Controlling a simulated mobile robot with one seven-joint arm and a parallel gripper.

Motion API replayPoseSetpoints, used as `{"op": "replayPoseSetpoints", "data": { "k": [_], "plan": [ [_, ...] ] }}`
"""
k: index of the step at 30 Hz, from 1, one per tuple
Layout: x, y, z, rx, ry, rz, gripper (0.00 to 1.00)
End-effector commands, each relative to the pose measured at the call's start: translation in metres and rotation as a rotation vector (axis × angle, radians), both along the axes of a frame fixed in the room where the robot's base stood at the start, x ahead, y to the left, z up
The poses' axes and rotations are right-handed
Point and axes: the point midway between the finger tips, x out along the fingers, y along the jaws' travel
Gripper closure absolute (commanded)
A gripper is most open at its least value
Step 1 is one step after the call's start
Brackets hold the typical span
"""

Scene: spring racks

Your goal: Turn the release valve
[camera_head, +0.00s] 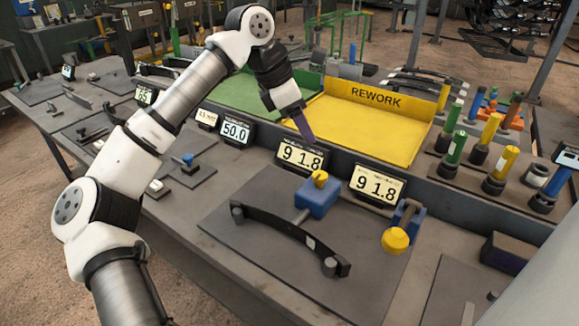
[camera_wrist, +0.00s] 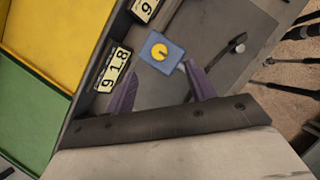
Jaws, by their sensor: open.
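A blue block (camera_head: 316,198) with a yellow knob (camera_head: 320,177) on top stands on a dark plate, joined to a short rod beside a black curved leaf spring. It also shows in the wrist view (camera_wrist: 174,60), with its round yellow knob (camera_wrist: 158,50) just beyond my fingertips. A second blue fitting (camera_head: 408,215) with a larger yellow knob (camera_head: 395,240) sits to the right. Which one is the release valve is not marked. My gripper (camera_head: 306,136) is above and behind the first block, purple fingers apart and empty. It also shows open in the wrist view (camera_wrist: 162,76).
Two displays (camera_head: 302,157) (camera_head: 377,185) reading 91.8 stand behind the plate. The black leaf spring (camera_head: 285,232) lies in front of the block. A yellow REWORK tray (camera_head: 360,130) and green tray (camera_head: 235,98) are behind. Coloured cylinders stand at right.

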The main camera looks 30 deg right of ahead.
Motion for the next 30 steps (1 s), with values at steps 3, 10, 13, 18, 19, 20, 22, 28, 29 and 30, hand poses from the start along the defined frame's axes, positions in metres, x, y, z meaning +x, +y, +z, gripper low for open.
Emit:
{"op": "replayPoseSetpoints", "data": {
  "k": [3,10,13,18,19,20,22,28,29,30],
  "plan": [
    [0.007,0.002,-0.009,0.061,-0.026,0.006,0.45],
    [0.002,-0.008,-0.036,0.062,-0.024,0.004,0.45],
    [-0.002,-0.015,-0.055,0.061,-0.022,0.004,0.45],
    [-0.007,-0.028,-0.089,0.059,-0.021,0.005,0.45],
    [-0.008,-0.03,-0.094,0.059,-0.021,0.005,0.45],
    [-0.009,-0.032,-0.099,0.058,-0.022,0.005,0.45],
    [-0.011,-0.036,-0.11,0.059,-0.022,0.005,0.45],
    [-0.013,-0.044,-0.13,0.057,-0.023,0.006,0.45],
    [-0.014,-0.044,-0.131,0.058,-0.024,0.006,0.45],
    [-0.014,-0.045,-0.133,0.058,-0.025,0.007,0.45]
  ]
}}
